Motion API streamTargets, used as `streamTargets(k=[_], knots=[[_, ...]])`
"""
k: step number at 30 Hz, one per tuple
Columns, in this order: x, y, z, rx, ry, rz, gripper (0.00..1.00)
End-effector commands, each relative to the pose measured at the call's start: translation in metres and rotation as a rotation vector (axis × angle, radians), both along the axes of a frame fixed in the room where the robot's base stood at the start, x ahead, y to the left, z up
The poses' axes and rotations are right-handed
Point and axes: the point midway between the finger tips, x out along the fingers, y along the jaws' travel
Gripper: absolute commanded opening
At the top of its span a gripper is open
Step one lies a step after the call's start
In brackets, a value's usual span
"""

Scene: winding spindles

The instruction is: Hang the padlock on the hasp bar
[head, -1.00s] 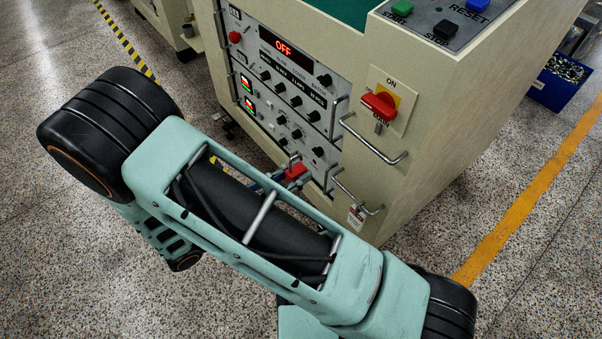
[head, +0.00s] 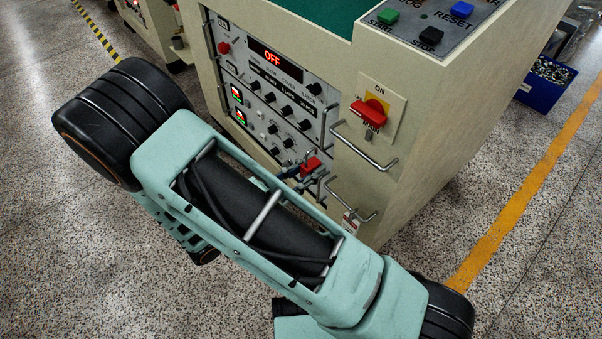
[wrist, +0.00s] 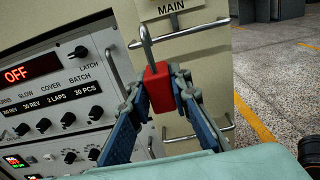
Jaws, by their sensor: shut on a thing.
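The padlock has a red body (wrist: 159,90) and a grey shackle (wrist: 147,45) pointing up. My gripper (wrist: 162,86) is shut on the body, one finger on each side, and holds it in front of the cabinet. In the head view the red padlock (head: 310,166) shows small beyond my arm, below and left of the red main switch (head: 369,112). A short grey piece (head: 368,136), probably the hasp bar, sits under the switch. In the wrist view a grey stub (wrist: 175,20) shows below the MAIN label. The shackle appears apart from it.
The beige cabinet (head: 440,130) carries a control panel (head: 270,75) reading OFF. A metal handle (head: 365,150) projects below the switch, and a lower handle (head: 352,203) is under it. A blue bin (head: 546,84) stands at the back right.

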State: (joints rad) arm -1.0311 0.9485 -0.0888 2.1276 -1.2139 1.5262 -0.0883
Motion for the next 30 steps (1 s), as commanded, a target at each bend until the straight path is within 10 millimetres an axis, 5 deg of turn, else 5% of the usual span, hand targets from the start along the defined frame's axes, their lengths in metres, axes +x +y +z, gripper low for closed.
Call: streamTargets(k=[30], knots=[[0.048,-0.066,0.0,0.0,-0.001,-0.001,0.0]])
